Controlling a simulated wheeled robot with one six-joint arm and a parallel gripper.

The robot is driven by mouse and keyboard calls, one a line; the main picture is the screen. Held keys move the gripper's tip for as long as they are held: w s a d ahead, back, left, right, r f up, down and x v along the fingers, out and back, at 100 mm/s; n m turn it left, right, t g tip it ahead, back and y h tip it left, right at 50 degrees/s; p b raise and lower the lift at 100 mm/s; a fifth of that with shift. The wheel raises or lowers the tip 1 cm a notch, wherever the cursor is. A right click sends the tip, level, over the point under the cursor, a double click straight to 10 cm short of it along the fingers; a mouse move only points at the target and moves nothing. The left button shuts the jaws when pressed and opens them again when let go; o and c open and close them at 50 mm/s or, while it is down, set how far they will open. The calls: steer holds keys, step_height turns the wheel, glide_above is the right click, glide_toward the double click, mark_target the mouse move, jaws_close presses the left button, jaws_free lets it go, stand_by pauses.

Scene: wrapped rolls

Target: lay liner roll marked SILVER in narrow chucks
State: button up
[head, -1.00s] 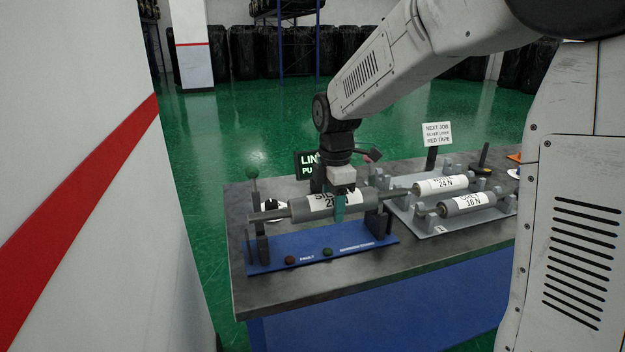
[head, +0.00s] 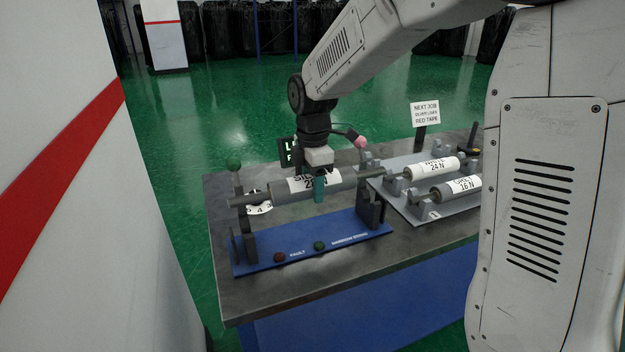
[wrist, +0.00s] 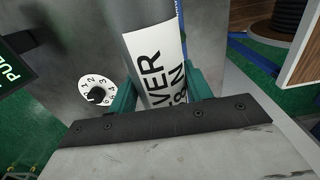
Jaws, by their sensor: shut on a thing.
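The liner roll marked SILVER (head: 343,181) is a grey cylinder with a white label and thin shaft ends. My gripper (head: 319,188) is shut around its middle from above. In the wrist view, the label on the roll (wrist: 143,45) reads "VER" between my gripper's teal fingers (wrist: 163,92). The roll lies level above the blue chuck stand (head: 310,247). Its shaft ends appear higher than and behind the dark left chuck post (head: 242,246) and right chuck posts (head: 371,207), apart from the right ones; contact at the left is unclear.
Two more labelled rolls, one marked 24 N (head: 431,169) and one marked 16 N (head: 456,188), rest in a grey rack (head: 410,208) at right. A sign (head: 425,113) reads NEXT JOB, RED TAPE. A numbered dial (wrist: 97,90) stands behind the roll. The bench front (head: 260,300) is clear.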

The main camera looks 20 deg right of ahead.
steer(key=shift+f, duration=4.1)
steer(key=o, duration=1.5)
step_height(320, 180, up, 8)
steer(key=shift+f, duration=0.1)
